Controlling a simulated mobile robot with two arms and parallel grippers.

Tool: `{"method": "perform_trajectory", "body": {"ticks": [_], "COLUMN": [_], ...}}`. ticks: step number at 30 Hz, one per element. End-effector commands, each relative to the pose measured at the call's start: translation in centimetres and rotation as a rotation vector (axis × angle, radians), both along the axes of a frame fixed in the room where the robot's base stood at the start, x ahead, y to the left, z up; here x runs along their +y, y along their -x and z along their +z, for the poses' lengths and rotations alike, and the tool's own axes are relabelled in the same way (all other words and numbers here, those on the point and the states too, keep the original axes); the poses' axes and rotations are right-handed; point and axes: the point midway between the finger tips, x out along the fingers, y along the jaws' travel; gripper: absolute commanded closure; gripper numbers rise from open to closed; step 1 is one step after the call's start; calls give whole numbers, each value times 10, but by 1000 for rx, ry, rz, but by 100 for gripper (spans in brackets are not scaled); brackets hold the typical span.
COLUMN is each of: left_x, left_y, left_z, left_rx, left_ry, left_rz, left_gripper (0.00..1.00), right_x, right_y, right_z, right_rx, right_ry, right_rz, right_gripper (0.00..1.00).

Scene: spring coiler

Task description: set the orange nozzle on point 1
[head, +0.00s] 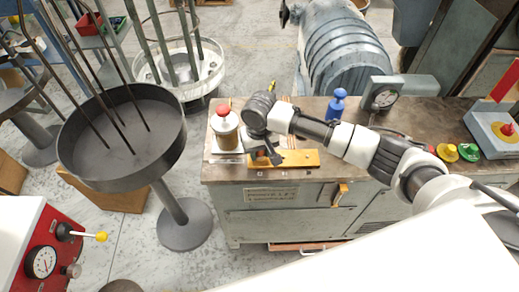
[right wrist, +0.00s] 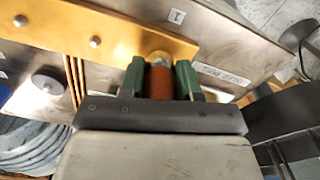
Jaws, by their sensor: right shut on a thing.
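The orange nozzle (right wrist: 160,83) is a brown-orange cylinder with a pale metal end, in the right wrist view. My right gripper (right wrist: 160,80) is shut on it, with a green fingertip on either side. The nozzle's pale end overlaps the edge of a yellow bar with small pins (right wrist: 110,32); I cannot tell whether they touch. A tag marked 1 (right wrist: 176,16) lies beside the bar. In the head view my right gripper (head: 268,158) is over the left part of the yellow bar (head: 305,158) and mostly hides the nozzle. My left gripper is out of view.
A jar with a red knob (head: 226,130) stands close left of my right gripper on the bench (head: 370,168). A round dark tray (head: 75,165) stands left, apart from the bench.

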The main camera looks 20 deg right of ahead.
Motion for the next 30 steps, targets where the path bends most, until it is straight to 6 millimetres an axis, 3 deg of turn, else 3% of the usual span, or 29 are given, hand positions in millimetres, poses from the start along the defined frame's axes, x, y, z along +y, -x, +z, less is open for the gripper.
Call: {"method": "perform_trajectory", "body": {"ticks": [7, 8, 13, 23, 30], "left_x": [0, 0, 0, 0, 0], "left_y": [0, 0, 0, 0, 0], "left_z": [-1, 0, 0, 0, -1], "left_rx": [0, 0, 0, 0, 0], "left_ry": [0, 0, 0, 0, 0], "left_rz": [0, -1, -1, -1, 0], "left_gripper": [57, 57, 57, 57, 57], "right_x": [0, 0, 0, 0, 1], "right_y": [0, 0, 0, 0, -1], "right_z": [-3, -2, -2, 1, 40], "right_rx": [-1, -1, -1, 0, -5], "right_ry": [0, 0, 0, 0, -2], "right_rz": [0, 0, 0, 0, 2], "right_gripper": [98, 63, 38, 38, 38]}}
